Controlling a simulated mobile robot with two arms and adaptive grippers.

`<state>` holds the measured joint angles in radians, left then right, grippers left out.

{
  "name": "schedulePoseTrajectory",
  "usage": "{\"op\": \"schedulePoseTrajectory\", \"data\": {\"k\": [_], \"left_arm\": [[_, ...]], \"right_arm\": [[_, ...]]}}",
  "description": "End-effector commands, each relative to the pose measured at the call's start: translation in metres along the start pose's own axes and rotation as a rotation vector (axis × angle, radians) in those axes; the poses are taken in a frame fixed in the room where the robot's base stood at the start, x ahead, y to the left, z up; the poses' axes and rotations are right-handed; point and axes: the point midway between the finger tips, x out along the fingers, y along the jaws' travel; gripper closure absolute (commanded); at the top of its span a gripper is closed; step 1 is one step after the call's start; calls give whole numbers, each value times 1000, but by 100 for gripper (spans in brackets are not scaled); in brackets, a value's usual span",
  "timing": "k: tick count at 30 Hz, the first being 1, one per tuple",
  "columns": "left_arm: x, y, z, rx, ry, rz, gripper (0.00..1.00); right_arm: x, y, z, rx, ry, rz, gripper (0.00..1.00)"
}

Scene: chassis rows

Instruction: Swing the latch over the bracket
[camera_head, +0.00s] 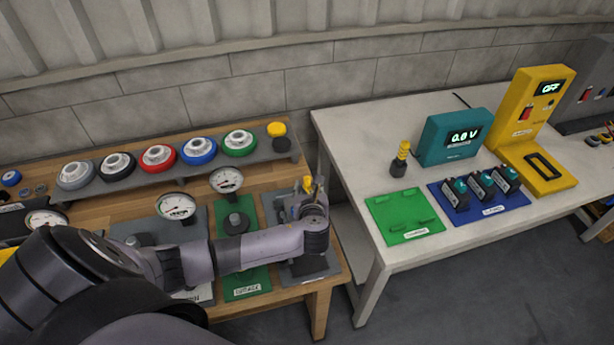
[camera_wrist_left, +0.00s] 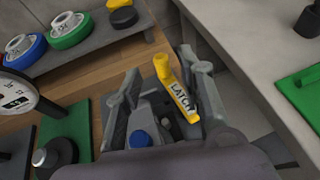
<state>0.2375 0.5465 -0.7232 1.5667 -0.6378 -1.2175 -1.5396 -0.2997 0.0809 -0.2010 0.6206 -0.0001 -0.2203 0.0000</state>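The yellow latch (camera_wrist_left: 178,90), lettered LATCH, stands tilted in the left wrist view, with a round knob at its top end. It also shows as a small yellow piece (camera_head: 307,184) beyond my wrist in the head view. My left gripper (camera_wrist_left: 165,85) has its fingers spread, one on each side of the latch. The latch is close to the right finger; I cannot tell whether they touch. A blue round part (camera_wrist_left: 139,140) sits below, between the fingers, on a dark grey fixture. The bracket cannot be made out clearly. My right gripper is not in view.
A grey rack (camera_head: 185,166) with several coloured wheels stands behind on the wooden bench. Gauges and a green plate (camera_head: 247,278) lie left of my gripper. A white table (camera_head: 365,125) with meters and blocks stands right, across a narrow gap.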

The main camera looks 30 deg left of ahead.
Motion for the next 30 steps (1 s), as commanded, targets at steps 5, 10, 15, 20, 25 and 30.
{"op": "schedulePoseTrajectory", "data": {"k": [5, 10, 15, 20, 25, 30], "left_arm": [[34, 0, 1, -1, -1, 3, 65], [53, 0, 0, -1, 0, 1, 65], [61, 0, 0, -1, 1, -1, 65], [62, 0, 0, -2, 1, -1, 65], [61, 0, 0, -2, 1, -1, 69], [61, 0, 0, -1, 1, -1, 81]], "right_arm": [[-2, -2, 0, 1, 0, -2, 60], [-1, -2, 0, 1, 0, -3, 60], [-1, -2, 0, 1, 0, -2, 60], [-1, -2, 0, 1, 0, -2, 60], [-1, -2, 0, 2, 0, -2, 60], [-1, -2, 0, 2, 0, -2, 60]]}}
